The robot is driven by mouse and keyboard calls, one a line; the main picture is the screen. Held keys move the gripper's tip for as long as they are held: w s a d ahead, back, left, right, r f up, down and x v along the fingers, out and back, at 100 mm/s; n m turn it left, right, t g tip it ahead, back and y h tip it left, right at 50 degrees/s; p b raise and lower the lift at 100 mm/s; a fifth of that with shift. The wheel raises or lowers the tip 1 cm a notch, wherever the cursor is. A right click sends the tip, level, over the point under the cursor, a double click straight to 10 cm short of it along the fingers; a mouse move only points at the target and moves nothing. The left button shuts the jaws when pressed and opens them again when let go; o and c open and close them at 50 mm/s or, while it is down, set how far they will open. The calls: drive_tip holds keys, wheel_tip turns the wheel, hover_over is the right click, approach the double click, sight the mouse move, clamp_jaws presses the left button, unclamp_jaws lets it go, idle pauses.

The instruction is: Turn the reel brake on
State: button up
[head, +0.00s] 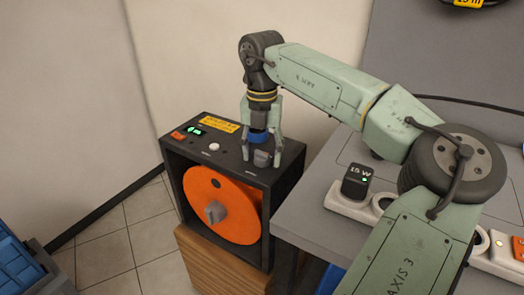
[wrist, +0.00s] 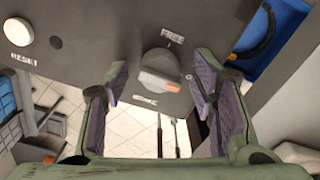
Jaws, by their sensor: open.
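The reel brake knob (wrist: 160,62) is a dark grey knob with an orange mark on its near side, on top of the black reel housing (head: 178,164). FREE is printed above it in the wrist view and what looks like BRAKE below it. Which label it is set to is hard to tell. In the head view the knob (head: 262,158) shows between the fingers. My gripper (head: 262,157) is open above the panel and points down. In the wrist view its two fingers (wrist: 160,90) stand on either side of the knob, with gaps visible.
At right, a grey table (head: 310,205) holds a power strip with a 15 W plug (head: 357,181).

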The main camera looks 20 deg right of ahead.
sight(262, 152)
wheel_tip(262, 152, up, 12)
idle(0.6)
idle(0.4)
